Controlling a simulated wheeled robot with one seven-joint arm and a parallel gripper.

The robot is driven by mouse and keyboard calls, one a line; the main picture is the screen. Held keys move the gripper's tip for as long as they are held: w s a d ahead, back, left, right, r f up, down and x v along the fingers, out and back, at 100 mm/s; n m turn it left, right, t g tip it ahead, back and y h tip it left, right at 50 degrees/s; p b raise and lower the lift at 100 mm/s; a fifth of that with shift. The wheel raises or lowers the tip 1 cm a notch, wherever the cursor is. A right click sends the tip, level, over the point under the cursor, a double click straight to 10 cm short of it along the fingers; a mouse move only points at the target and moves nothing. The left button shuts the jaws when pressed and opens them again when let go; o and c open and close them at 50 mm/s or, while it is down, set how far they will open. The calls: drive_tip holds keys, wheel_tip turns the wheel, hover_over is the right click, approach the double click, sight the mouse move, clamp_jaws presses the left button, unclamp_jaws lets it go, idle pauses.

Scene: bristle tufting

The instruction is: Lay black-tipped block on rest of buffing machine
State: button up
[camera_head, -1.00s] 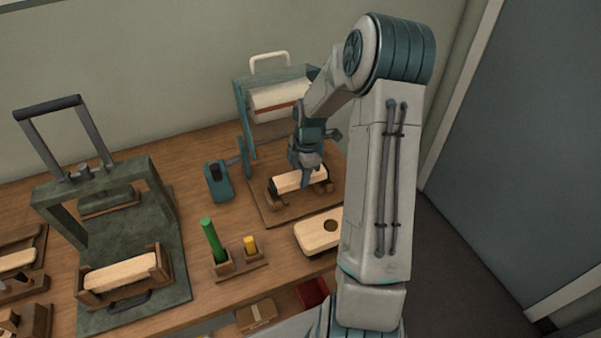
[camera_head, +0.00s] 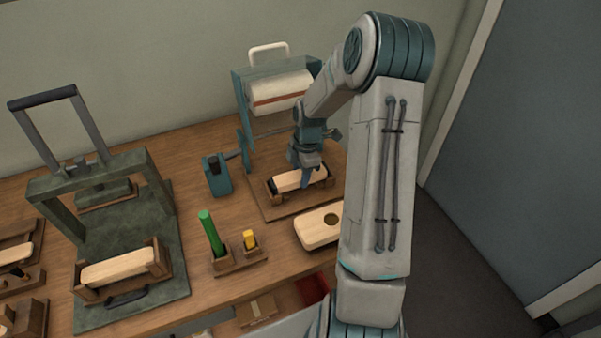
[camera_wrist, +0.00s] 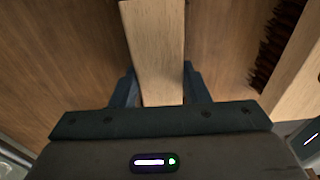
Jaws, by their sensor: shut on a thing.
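The black-tipped block (camera_head: 298,181) is a pale wooden bar with a dark end at its left. It lies level at the wooden rest (camera_head: 276,201) on the base of the buffing machine (camera_head: 245,118). My gripper (camera_head: 309,180) is shut on the block's middle from above. In the wrist view the block (camera_wrist: 157,45) runs between the two fingers of my gripper (camera_wrist: 160,88). I cannot tell whether the block bears fully on the rest, and its dark end is out of the wrist view.
A green press (camera_head: 130,225) with a block in a cradle stands at left. A teal box (camera_head: 217,176), a holder with green and yellow pegs (camera_head: 240,258) and a pale block with a hole (camera_head: 318,229) are nearby. In the wrist view, dark bristles (camera_wrist: 277,42) show at right.

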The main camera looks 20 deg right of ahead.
drive_tip(key=shift+f+b, duration=0.3)
drive_tip(key=shift+f, duration=0.1)
idle(0.3)
drive_tip(key=o, duration=1.6)
drive_tip(key=shift+c, duration=0.2)
drive_tip(key=shift+d+r+p, duration=0.15)
drive_tip(key=shift+r+p, duration=0.9)
drive_tip(key=shift+r, duration=0.3)
drive_tip(key=shift+d+r+p, duration=0.2)
drive_tip(key=shift+r+p, duration=0.8)
drive_tip(key=shift+r, duration=0.3)
drive_tip(key=shift+d+r+p, duration=0.15)
drive_tip(key=shift+r+p, duration=0.9)
drive_tip(key=shift+r, duration=0.3)
